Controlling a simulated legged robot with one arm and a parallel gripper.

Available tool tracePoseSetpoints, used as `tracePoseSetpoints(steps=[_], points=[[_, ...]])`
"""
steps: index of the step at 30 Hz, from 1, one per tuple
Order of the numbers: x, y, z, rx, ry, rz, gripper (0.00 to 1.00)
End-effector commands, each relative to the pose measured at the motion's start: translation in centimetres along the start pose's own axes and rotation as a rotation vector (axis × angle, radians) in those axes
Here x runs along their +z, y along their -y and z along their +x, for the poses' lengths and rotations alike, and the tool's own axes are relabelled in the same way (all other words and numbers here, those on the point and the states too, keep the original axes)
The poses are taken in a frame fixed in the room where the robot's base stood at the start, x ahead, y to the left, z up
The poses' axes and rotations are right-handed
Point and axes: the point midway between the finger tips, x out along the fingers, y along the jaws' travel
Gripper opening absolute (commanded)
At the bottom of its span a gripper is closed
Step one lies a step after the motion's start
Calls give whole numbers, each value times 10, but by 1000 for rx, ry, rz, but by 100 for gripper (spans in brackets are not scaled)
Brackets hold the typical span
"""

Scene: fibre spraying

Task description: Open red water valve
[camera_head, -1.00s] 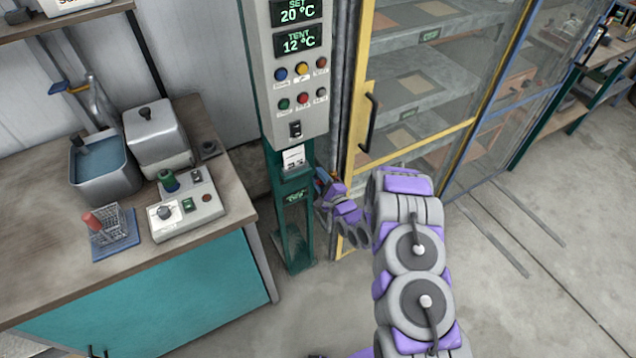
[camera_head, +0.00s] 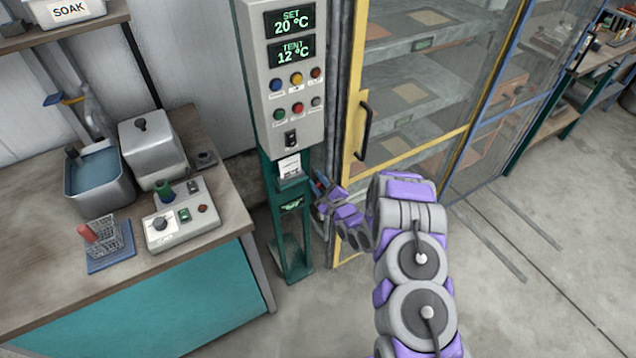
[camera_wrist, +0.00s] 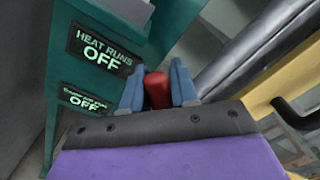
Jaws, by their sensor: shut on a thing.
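My gripper (camera_wrist: 157,80) shows in the wrist view with its two blue fingers on either side of a red piece (camera_wrist: 157,91). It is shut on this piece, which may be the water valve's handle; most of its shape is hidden. The piece is beside the green post (camera_wrist: 160,18). In the head view, my gripper (camera_head: 319,187) is small and partly hidden at the right side of the green post (camera_head: 268,212), below the grey control box (camera_head: 288,130).
A label on the post (camera_wrist: 99,49) reads HEAT RUNS OFF. A yellow-framed glass cabinet door (camera_head: 359,130) with a dark handle stands close at the right. At the left, a bench (camera_head: 226,205) holds a switch box (camera_head: 183,222) and metal tanks. Floor in front is clear.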

Motion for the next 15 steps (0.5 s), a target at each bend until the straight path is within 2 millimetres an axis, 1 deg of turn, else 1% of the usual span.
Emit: tracePoseSetpoints(steps=[1, 2, 3, 9, 15], points=[[-5, -4, -3, 6, -12, 6, 0], [-5, -4, -3, 6, -12, 5, 0], [-5, -4, -3, 6, -12, 6, 29], [-2, -2, -2, 3, -7, 2, 48], [0, -1, -2, 0, -4, 0, 49]])
